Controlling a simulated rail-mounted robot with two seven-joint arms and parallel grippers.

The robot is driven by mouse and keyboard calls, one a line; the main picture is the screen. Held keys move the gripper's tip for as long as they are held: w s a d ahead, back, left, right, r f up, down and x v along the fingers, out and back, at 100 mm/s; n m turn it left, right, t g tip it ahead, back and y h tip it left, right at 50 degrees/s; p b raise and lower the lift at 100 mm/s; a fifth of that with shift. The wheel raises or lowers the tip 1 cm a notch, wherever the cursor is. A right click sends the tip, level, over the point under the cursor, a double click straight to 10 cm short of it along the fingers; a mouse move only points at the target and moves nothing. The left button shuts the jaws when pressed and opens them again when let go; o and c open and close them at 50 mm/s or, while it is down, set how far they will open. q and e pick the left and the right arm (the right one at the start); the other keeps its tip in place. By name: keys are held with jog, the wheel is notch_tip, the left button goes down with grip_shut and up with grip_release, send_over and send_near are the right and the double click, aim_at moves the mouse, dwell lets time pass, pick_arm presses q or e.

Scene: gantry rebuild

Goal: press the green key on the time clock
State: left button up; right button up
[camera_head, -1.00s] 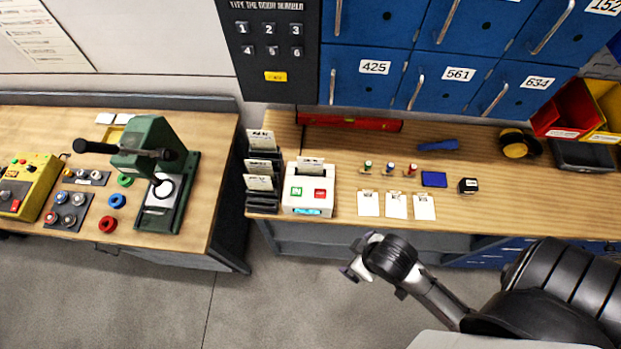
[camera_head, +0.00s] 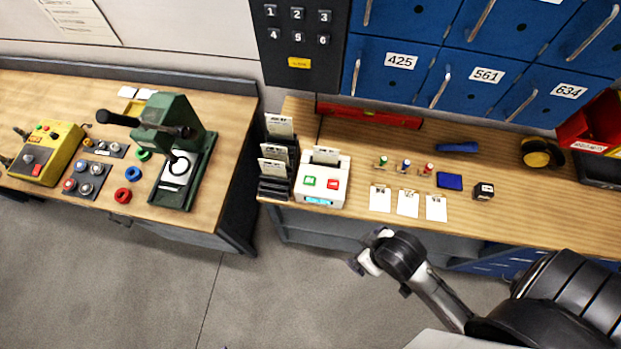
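The time clock (camera_head: 322,190) is a small white box near the left end of the right bench. Its green key (camera_head: 309,181) is on the left of its face and a red key (camera_head: 333,184) is on the right. A card stands in its top slot (camera_head: 326,155). My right gripper (camera_head: 356,264) is in front of the bench edge, below and right of the time clock and apart from it. Its fingers are small and I cannot tell whether they are open. My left gripper is not in view.
A dark card rack (camera_head: 275,187) stands just left of the clock. White tags (camera_head: 408,204), small stamps and a blue pad (camera_head: 449,181) lie to its right. The left bench holds a green press (camera_head: 190,150) and a yellow control box (camera_head: 46,152). Blue lockers (camera_head: 399,75) stand behind.

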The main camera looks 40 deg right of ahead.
jog(key=shift+c, duration=0.5)
grip_shut()
dwell(0.6)
jog(key=shift+w, duration=0.1)
dwell(0.6)
